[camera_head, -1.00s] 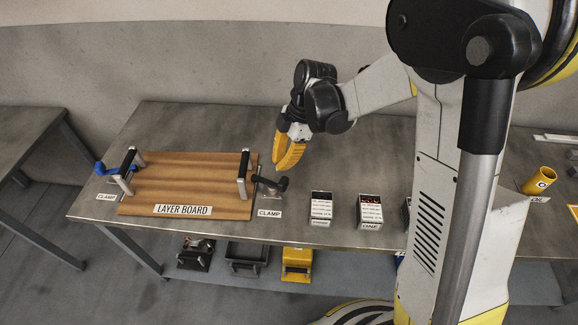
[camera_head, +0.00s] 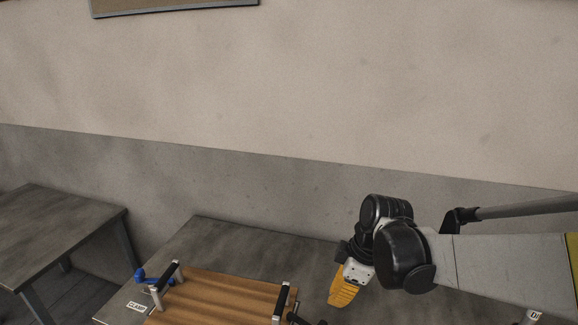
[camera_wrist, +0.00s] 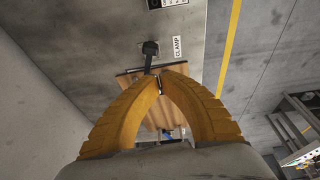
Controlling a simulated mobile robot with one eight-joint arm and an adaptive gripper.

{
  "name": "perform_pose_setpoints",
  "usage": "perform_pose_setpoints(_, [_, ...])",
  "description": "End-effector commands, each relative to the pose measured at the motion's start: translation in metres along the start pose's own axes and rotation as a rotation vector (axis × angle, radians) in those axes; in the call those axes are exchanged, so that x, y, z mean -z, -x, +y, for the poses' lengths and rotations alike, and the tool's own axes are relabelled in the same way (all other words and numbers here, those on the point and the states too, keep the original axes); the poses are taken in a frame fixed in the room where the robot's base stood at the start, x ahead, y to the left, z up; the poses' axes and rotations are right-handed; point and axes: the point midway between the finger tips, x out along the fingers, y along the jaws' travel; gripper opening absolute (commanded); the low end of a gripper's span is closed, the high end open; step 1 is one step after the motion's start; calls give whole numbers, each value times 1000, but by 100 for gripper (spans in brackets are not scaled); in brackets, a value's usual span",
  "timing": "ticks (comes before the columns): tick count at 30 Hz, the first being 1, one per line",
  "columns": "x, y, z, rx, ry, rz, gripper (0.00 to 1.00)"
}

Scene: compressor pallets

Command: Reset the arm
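My arm reaches in from the right in the head view. My gripper (camera_head: 338,300) has yellow fingers pointing down over the table, to the right of the layer board. In the wrist view, the fingertips of my gripper (camera_wrist: 161,78) come together with nothing visible held between them. The wooden layer board (camera_head: 225,292) is cut off by the lower frame edge; it also shows behind the fingers in the wrist view (camera_wrist: 128,83). A blue-handled clamp (camera_head: 165,280) stands at its left, and another clamp (camera_head: 281,302) at its right, partly cut off.
The work table (camera_head: 220,240) has bare surface behind the board. A second table (camera_head: 60,232) stands at the left. A wall (camera_head: 300,110) rises behind. A yellow floor line (camera_wrist: 229,45) and a rack (camera_wrist: 300,130) show in the wrist view.

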Motion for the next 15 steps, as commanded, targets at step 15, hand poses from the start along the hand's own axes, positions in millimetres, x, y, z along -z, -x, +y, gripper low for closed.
perform_pose_setpoints(15, [-74,90,-84,-458,-1004,175,0])
